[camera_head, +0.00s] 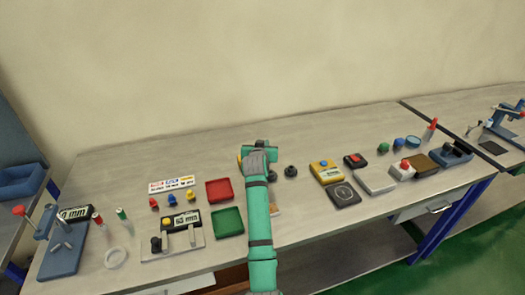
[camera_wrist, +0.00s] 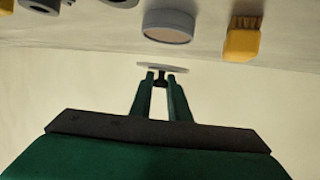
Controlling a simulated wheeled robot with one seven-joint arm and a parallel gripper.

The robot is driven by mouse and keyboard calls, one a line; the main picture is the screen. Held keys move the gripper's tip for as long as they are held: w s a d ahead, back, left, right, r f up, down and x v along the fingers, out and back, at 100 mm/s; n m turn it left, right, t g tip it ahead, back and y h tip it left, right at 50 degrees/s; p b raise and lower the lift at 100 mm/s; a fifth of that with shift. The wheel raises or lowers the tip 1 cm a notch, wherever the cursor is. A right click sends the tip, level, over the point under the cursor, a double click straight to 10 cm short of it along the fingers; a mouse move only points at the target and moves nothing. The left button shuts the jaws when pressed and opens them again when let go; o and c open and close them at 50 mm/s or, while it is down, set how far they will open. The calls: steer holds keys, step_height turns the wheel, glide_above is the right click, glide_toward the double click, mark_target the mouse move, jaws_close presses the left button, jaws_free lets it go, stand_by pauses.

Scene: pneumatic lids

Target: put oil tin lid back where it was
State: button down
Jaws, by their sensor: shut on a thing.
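In the wrist view my gripper (camera_wrist: 161,82) is shut on the small dark knob of a thin pale disc, the oil tin lid (camera_wrist: 148,66). The lid is held at the fingertips and appears apart from the table. A short round grey tin (camera_wrist: 168,33) with a brownish round face stands beyond the lid; it looks like the oil tin, without a lid on it. In the head view my arm hides the fingertips, the lid and most of the spot around the tin.
A yellow brush-like block (camera_wrist: 242,40) stands right of the tin in the wrist view. Dark round parts (camera_head: 290,171) sit right of my arm in the head view. Red (camera_head: 219,190) and green (camera_head: 228,222) trays lie left, a yellow device (camera_head: 326,172) right.

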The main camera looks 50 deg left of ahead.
steer(key=shift+f, duration=1.55)
steer(key=shift+f, duration=0.4)
steer(key=c, duration=1.7)
jaws_free()
steer(key=shift+o, duration=0.2)
steer(key=shift+r, duration=0.45)
steer(key=v, duration=1.2)
